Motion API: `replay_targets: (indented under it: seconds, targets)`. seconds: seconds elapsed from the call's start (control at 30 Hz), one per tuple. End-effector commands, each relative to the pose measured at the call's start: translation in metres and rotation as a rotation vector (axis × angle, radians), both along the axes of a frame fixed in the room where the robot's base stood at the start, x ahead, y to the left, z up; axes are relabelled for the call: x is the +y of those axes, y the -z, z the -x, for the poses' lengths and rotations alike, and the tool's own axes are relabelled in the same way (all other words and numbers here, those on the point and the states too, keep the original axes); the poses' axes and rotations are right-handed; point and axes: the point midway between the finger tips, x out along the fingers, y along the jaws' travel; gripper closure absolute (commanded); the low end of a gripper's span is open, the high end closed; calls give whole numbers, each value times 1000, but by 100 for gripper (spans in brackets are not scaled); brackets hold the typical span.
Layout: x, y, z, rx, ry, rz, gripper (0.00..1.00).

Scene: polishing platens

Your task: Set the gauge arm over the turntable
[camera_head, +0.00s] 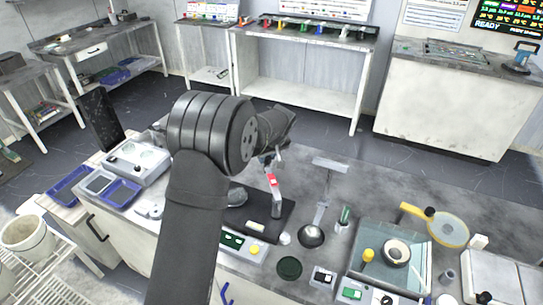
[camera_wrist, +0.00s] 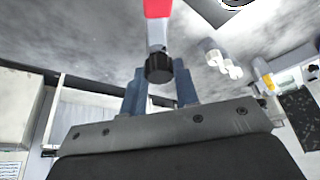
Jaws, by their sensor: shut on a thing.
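The gauge arm (camera_head: 273,181), with a red and white section, runs from a grey post on a black-topped machine (camera_head: 266,228) back toward my gripper. A dark round disc, likely the turntable (camera_head: 237,197), shows on the left of that machine, partly hidden by my arm. The gauge arm points away to the back, beside the disc rather than over it, as far as I can tell. My gripper (camera_head: 268,160) is at the arm's far end. In the wrist view, my gripper's blue-grey fingers (camera_wrist: 159,88) are around the black knob (camera_wrist: 159,68) at the red arm's end.
The bench behind the gauge arm looks clear.

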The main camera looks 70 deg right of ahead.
Motion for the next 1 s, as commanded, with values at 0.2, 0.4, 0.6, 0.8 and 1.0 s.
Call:
replay_targets:
  seconds: [0.2, 0.4, 0.6, 0.8, 1.0]
  targets:
    - [18, 0, -19, 0, -179, -2, 100]
    - [38, 0, -36, 0, -369, -2, 100]
    - [62, 0, -47, 0, -556, -2, 100]
    - [83, 0, -54, 0, -717, -2, 100]
    - [100, 0, -56, 0, -837, -2, 100]
